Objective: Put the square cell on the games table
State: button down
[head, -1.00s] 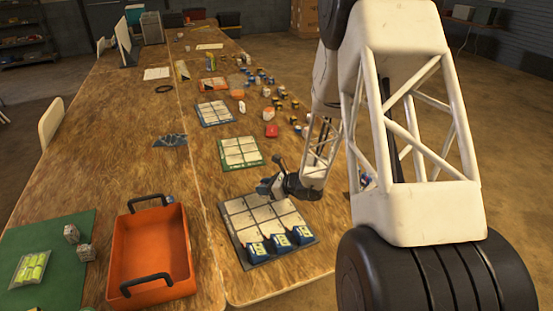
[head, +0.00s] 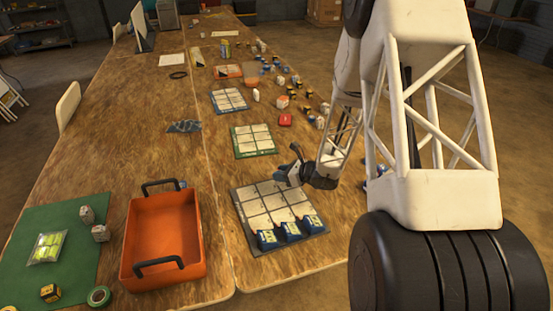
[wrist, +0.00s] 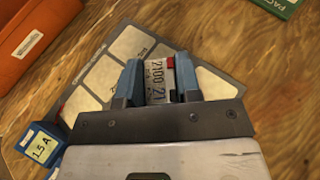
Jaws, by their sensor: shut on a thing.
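My gripper (head: 292,172) is over the far right part of a grey charging tray (head: 250,213). In the wrist view, its blue fingers (wrist: 158,75) are shut on a white cell (wrist: 157,93) printed "2100 21" with a red patch. Its full shape is hidden by the fingers, so I cannot confirm that it is square. Three blue blocks (head: 290,229) sit in the tray's near row; one also shows in the wrist view (wrist: 40,145), marked "1.5A". No games table is labelled; a green mat (head: 60,215) with dice-like blocks (head: 87,214) lies at the left.
An orange bin (head: 125,262) with black handles stands between mat and tray. A green-edged tray (head: 236,145) and many small items lie beyond.

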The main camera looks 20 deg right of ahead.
jog(key=w, duration=0.4)
jog(key=w+d, duration=0.1)
jog(key=w, duration=0.4)
jog(key=w+f, duration=0.1)
jog(key=w, duration=0.3)
jog(key=shift+w+d+f, duration=0.1)
jog(key=shift+w+d, duration=0.2)
jog(key=shift+d, duration=0.05)
jog(key=shift+f, duration=0.15)
jog(key=shift+f, duration=1.65)
jog(key=shift+f, duration=0.1)
jog(key=c, duration=0.8)
grip_release()
